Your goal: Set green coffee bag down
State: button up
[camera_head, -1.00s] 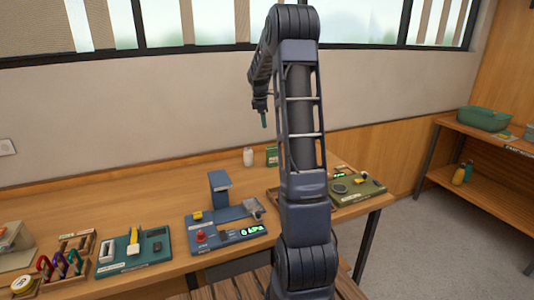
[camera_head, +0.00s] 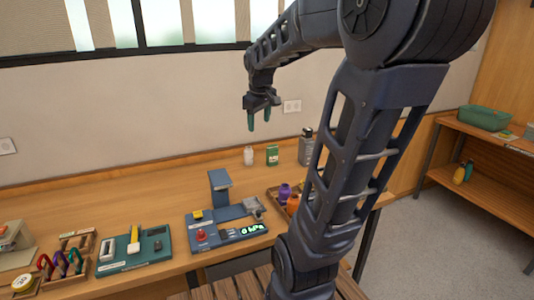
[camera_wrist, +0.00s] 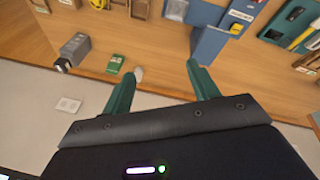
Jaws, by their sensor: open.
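The green coffee bag (camera_head: 272,155) stands upright at the back of the wooden workbench (camera_head: 130,205), near the wall. In the wrist view it is a small green block (camera_wrist: 115,63) left of my left fingertip, apart from it. My gripper (camera_head: 259,117) is open and hangs in the air above the back of the bench.
A blue press-like device (camera_head: 219,186) stands in front. A tray with purple and orange items (camera_head: 285,194) is partly behind my arm. The back-left bench is clear.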

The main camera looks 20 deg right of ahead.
jog(key=s+a+f+m, duration=0.2)
jog(key=s, duration=0.5)
jog(key=s+a+f+m+t, duration=0.1)
jog(key=s+f+m, duration=0.1)
jog(key=s, duration=0.6)
jog(key=shift+s+a+f+m+y, duration=0.3)
jog(key=shift+a+f+m+y, duration=0.1)
jog(key=shift+m, duration=0.2)
